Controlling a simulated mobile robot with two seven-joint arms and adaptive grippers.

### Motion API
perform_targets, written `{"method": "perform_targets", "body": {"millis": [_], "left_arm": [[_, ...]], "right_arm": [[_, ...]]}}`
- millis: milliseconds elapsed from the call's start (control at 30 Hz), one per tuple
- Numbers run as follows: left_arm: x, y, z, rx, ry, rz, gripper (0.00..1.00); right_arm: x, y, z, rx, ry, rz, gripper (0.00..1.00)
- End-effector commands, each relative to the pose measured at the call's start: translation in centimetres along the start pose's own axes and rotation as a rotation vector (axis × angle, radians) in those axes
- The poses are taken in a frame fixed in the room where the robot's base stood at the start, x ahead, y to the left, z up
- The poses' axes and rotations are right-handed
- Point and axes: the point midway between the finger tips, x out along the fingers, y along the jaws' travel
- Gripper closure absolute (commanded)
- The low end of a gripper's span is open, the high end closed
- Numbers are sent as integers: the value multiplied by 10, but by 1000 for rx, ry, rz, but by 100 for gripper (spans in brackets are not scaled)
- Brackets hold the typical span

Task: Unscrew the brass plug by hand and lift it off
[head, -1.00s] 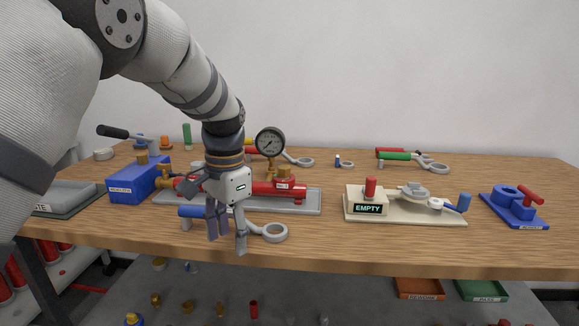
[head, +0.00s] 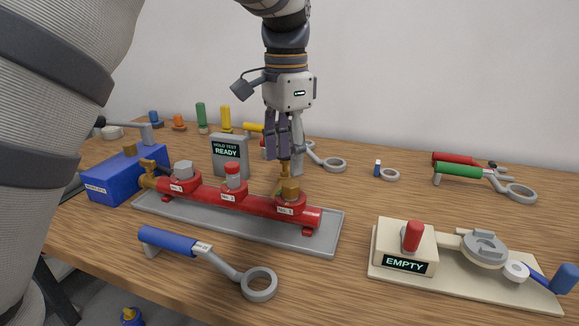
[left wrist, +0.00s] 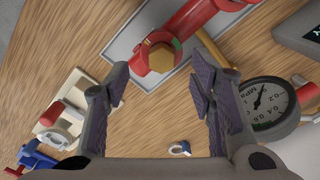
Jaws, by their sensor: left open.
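The brass plug (head: 290,189) is a hex piece seated in the right-hand port, labelled NO. 3, of the red manifold (head: 215,196). In the left wrist view the plug (left wrist: 158,57) shows from above, just beyond the fingertips and roughly centred between them. My left gripper (head: 285,160) points down above and slightly behind the plug. It is open and empty, and its fingers (left wrist: 162,85) appear clear of the plug. The pressure gauge (left wrist: 264,102) is close beside one finger; in the head view its dial is hidden behind the gripper. My right gripper is out of view.
The manifold lies on a grey tray (head: 180,223). A blue-handled ring wrench (head: 200,259) lies in front. A grey READY display (head: 229,157) stands behind the manifold. A cream fixture marked EMPTY (head: 389,268) is at right. Bare table lies between the tray and the fixture.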

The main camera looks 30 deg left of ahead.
Motion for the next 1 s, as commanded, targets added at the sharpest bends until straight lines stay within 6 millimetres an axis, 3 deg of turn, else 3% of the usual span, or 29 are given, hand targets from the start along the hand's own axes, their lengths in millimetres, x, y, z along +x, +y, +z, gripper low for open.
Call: {"method": "perform_targets", "body": {"millis": [100, 300, 633, 867, 933, 967, 1000], "left_arm": [[28, 0, 1, 1, -4, 1, 50], [58, 0, 0, 0, -1, 0, 50], [65, 0, 0, 0, 0, -1, 50], [65, 0, 0, 0, 0, -1, 100], [65, 0, 0, 0, 0, -1, 100], [65, 0, 0, 0, 0, -1, 81], [65, 0, 0, 0, 0, -1, 90]], "right_arm": [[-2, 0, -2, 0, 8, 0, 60], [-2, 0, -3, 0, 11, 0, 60], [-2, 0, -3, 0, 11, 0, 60], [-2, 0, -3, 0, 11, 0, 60], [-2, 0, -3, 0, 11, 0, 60], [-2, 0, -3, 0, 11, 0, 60], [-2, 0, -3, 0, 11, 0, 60]]}}
